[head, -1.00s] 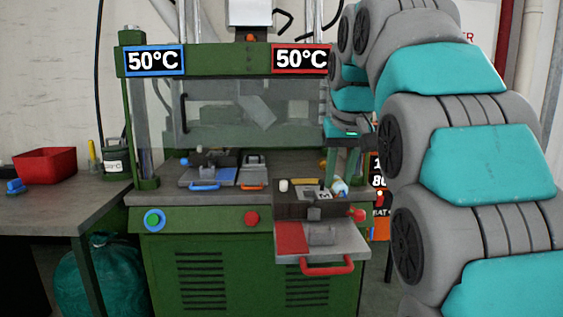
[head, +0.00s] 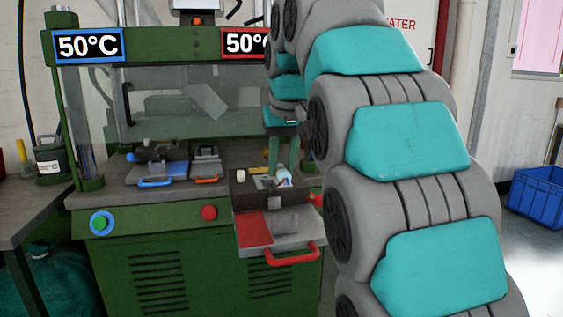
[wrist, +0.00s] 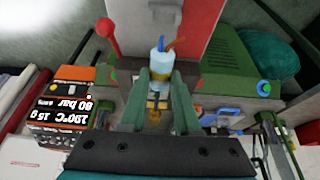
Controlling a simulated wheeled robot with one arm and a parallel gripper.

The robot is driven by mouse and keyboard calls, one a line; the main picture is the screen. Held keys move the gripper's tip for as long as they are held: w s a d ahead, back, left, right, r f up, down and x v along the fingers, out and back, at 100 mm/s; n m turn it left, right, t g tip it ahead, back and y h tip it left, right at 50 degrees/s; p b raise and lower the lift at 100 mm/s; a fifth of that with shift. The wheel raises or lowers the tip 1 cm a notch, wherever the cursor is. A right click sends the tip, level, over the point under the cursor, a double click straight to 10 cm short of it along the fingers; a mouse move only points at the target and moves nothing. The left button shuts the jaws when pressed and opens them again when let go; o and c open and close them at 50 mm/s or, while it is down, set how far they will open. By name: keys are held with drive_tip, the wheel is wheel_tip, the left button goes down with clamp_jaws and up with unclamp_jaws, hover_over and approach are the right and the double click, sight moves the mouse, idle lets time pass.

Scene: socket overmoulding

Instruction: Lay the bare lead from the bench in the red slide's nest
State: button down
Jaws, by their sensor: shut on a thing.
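The red slide (head: 254,229) is pulled out at the front of the green press, with its red handle (head: 290,257) foremost. Its dark nest block (head: 240,190) sits at the slide's rear. My gripper (head: 273,160) points down over this block with its green fingers. The lead also shows in the head view (head: 284,178), at the block's right part. I cannot tell whether it touches the nest.
A blue-handled slide (head: 155,183) and an orange-handled part (head: 207,180) lie on the press bed to the left. A red ball knob (wrist: 104,28) stands close to the fingers. A side bench (head: 30,210) is at far left, and a blue crate (head: 538,192) at far right.

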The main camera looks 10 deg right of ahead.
sight(285, 172)
drive_tip(key=shift+f+b, duration=2)
drive_tip(key=shift+f, duration=1.65)
drive_tip(key=c, duration=0.6)
unclamp_jaws()
drive_tip(key=shift+o, duration=0.2)
drive_tip(key=shift+r, duration=0.1)
drive_tip(key=shift+p+v, duration=0.4)
drive_tip(key=shift+v, duration=3.4)
